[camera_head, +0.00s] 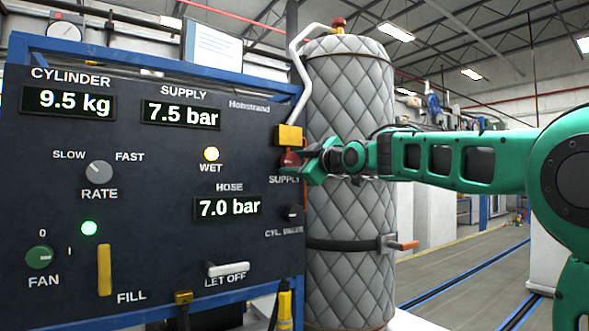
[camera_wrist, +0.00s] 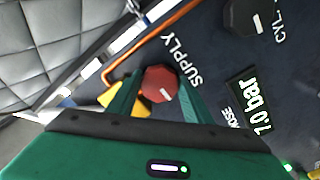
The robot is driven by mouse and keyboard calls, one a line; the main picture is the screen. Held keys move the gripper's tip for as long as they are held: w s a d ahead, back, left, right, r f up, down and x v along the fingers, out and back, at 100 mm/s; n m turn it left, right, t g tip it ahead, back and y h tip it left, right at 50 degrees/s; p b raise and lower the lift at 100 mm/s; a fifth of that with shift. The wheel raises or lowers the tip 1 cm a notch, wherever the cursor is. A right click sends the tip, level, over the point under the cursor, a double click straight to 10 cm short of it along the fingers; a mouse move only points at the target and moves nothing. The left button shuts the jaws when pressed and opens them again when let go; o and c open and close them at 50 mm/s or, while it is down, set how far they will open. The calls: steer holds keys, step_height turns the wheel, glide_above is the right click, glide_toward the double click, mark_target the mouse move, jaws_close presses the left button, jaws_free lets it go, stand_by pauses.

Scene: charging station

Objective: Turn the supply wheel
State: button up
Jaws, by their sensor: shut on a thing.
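The red supply wheel (camera_head: 290,159) sits at the right edge of the dark panel, above the word SUPPLY and below a yellow block. In the wrist view the supply wheel (camera_wrist: 160,84) is a red many-sided knob with a short white mark. My green gripper (camera_head: 314,164) reaches it from the right. In the wrist view my gripper (camera_wrist: 160,95) has one finger on each side of the wheel and is shut on it. Part of the wheel is hidden by the fingers in the head view.
The dark panel (camera_head: 150,190) shows supply 7.5 bar, hose 7.0 bar and cylinder 9.5 kg. The cylinder valve knob (camera_head: 293,214) is just below the gripper. A quilted grey cylinder (camera_head: 345,270) stands behind my arm.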

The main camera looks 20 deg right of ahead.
steer(key=shift+d+f, duration=0.1)
steer(key=shift+f, duration=0.1)
steer(key=o, duration=0.8)
steer(key=shift+w, duration=0.1)
steer(key=shift+r, duration=0.1)
steer(key=v, duration=1)
steer(key=shift+s+d, duration=0.1)
steer(key=shift+s, duration=0.25)
